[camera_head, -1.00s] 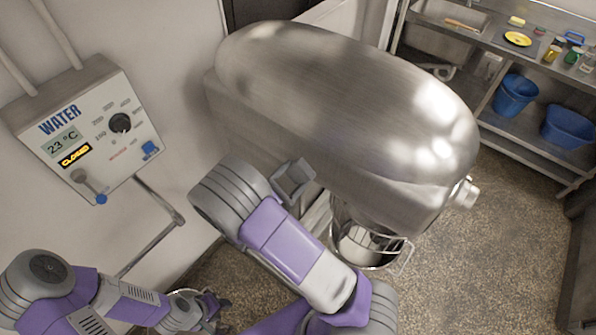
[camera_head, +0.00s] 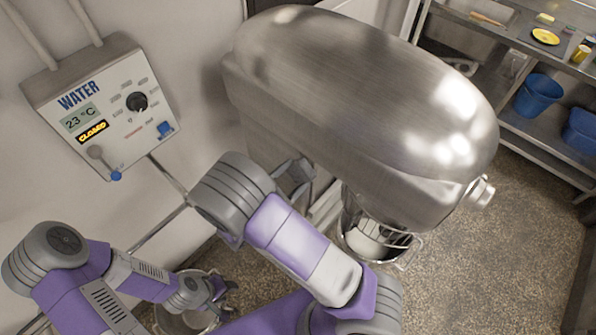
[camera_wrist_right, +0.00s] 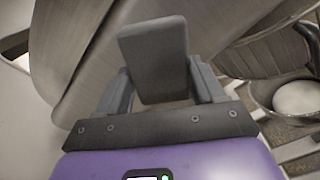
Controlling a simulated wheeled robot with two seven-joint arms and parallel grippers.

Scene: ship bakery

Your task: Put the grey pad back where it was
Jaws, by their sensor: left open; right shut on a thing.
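The grey pad (camera_wrist_right: 153,50), a flat dark-grey block with rounded corners, stands between the fingers of my right gripper (camera_wrist_right: 160,88) in the right wrist view. The right gripper is shut on it. A broad curved metal surface lies close behind the pad; I cannot tell whether they touch. In the head view the right gripper cannot be made out clearly beyond my arm. My left gripper (camera_head: 218,288) is open at the lower left of the head view, by a metal pot (camera_head: 185,318).
The large steel mixer (camera_head: 360,110) fills the middle, with its bowl (camera_head: 365,235) below the head. A water control panel (camera_head: 105,105) hangs on the left wall. A steel shelf (camera_head: 540,150) with blue tubs (camera_head: 538,95) stands at the right. Floor is free between mixer and shelf.

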